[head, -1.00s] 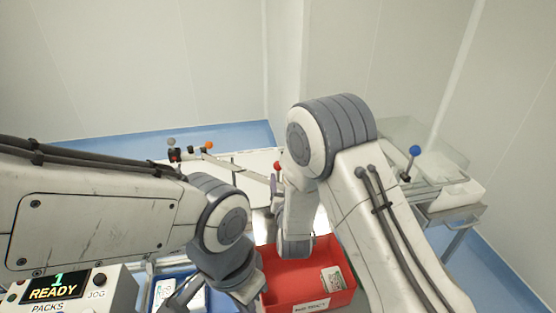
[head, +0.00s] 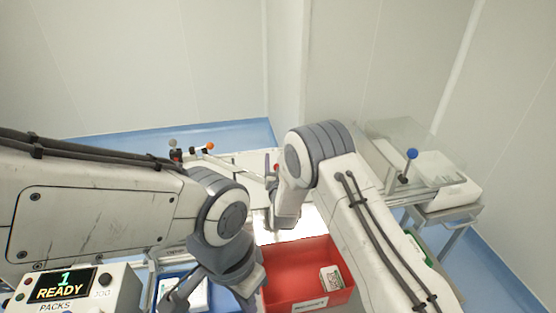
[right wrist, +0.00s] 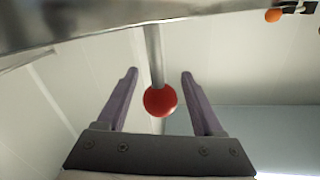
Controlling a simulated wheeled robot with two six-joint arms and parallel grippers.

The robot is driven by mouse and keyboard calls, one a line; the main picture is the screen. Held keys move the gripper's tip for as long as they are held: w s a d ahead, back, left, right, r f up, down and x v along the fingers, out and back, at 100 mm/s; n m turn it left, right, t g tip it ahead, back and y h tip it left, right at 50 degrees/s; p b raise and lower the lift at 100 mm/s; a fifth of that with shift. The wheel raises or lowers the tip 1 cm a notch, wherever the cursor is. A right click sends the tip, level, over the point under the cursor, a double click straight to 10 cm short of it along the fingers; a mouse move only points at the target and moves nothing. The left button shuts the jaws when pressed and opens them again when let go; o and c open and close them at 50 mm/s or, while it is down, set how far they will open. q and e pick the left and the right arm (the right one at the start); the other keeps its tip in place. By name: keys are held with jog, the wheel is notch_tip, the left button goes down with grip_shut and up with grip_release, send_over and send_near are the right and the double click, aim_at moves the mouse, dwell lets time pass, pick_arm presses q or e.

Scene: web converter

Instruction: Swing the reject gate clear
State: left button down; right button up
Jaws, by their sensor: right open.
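A red ball knob (right wrist: 160,100) on a metal rod shows in the right wrist view. It sits between the two fingers of my right gripper (right wrist: 160,72), which is open, with a gap on both sides. In the head view the red knob (head: 277,167) is small and partly hidden beside my right gripper (head: 272,164). A thin pale bar (head: 232,165) runs from near the orange knob towards my right gripper; I cannot tell whether it is the reject gate. My left gripper (head: 180,288) is low at the bottom left, over a blue tray; its jaws are unclear.
A red bin (head: 290,262) with a small pack stands below my right arm. An orange knob (head: 210,146) is at the back left. A blue knob (head: 412,154) stands at right by a clear cover. A control box (head: 62,288) reading READY is front left.

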grip_shut()
dwell(1.5)
